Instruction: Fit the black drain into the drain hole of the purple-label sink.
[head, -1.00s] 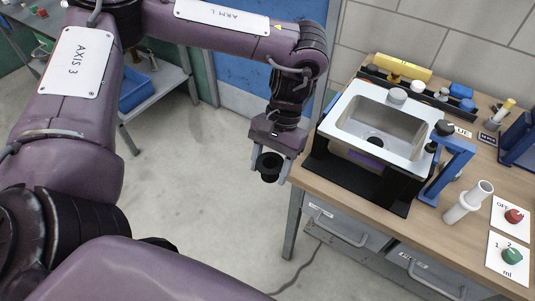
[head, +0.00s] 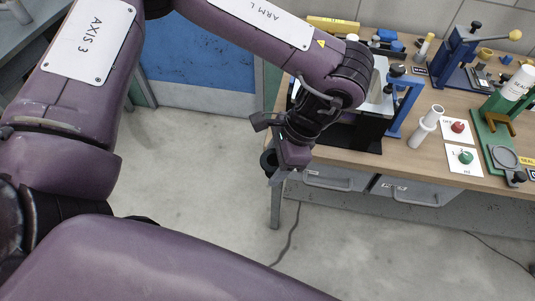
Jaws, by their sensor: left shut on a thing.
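My left gripper (head: 274,170) is shut on the black drain (head: 267,160), which it holds in the air just off the bench's front left edge. The drain shows partly beside the gripper's fingers. The sink (head: 379,85) stands in a black stand on the bench, above and to the right of the gripper. My left arm covers most of the sink, so its basin, drain hole and purple label are hidden now. The drain is apart from the sink. My right gripper is not in view.
A blue clamp stand (head: 404,105) stands right of the sink. Further right are a white pipe fitting (head: 427,127), cards with a red knob (head: 458,127) and a green knob (head: 466,157), and a green stand (head: 492,135). The floor left of the bench is clear.

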